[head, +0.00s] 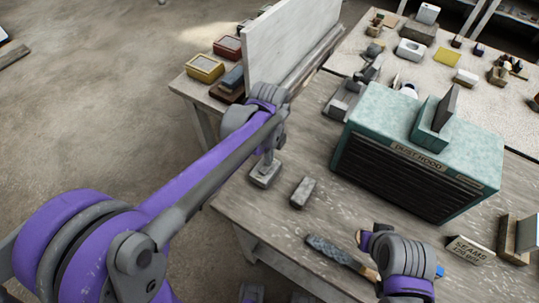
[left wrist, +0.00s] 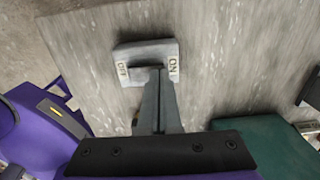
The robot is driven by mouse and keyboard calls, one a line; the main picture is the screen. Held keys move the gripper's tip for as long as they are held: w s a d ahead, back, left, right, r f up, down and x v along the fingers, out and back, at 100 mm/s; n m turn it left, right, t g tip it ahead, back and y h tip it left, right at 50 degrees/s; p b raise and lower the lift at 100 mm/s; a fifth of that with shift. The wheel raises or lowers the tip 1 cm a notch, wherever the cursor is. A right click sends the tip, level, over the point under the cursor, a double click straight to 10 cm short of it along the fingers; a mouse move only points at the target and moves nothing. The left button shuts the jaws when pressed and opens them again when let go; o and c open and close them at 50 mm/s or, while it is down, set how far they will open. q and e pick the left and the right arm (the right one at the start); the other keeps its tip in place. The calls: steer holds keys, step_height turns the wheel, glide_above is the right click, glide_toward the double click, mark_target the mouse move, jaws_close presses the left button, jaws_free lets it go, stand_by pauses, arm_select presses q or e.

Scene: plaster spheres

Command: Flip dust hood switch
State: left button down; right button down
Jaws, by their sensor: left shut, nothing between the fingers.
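The teal dust hood (head: 480,145), with dark front slats and a "DUST HOOD" label, stands on the grey workbench. A small grey switch block (head: 262,180) sits on the bench to its left. In the left wrist view the switch plate (left wrist: 146,50) has OFF at its left end and ON at its right. My left gripper (head: 268,160) points down at the switch; its shut, empty fingers (left wrist: 160,72) are over the plate, near ON. Fingers hide part of the lever, so its tilt and any contact are unclear. My right gripper (head: 372,240) is low over the bench; its fingers are unclear.
A small grey block (head: 303,192) lies right of the switch. A wood-handled tool (head: 335,252) lies by my right gripper. A SEAMS sign (head: 470,250) stands at right. A pale upright board (head: 290,45) and small boxes (head: 205,68) are behind.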

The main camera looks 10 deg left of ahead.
arm_select(q)
steer(key=shift+f+g+b, duration=0.3)
steer(key=shift+g, duration=0.1)
arm_select(e)
steer(key=shift+s+f, duration=0.1)
steer(key=shift+f, duration=0.25)
steer(key=shift+r, duration=0.1)
arm_select(q)
steer(key=shift+s+a+r, duration=0.1)
steer(key=shift+s+r, duration=0.1)
steer(key=shift+s, duration=0.15)
steer(key=shift+s+a+r, duration=0.15)
steer(key=shift+s+r, duration=0.05)
steer(key=shift+s, duration=0.15)
arm_select(e)
steer(key=shift+r, duration=0.15)
arm_select(q)
steer(key=shift+w, duration=0.1)
steer(key=shift+r, duration=0.1)
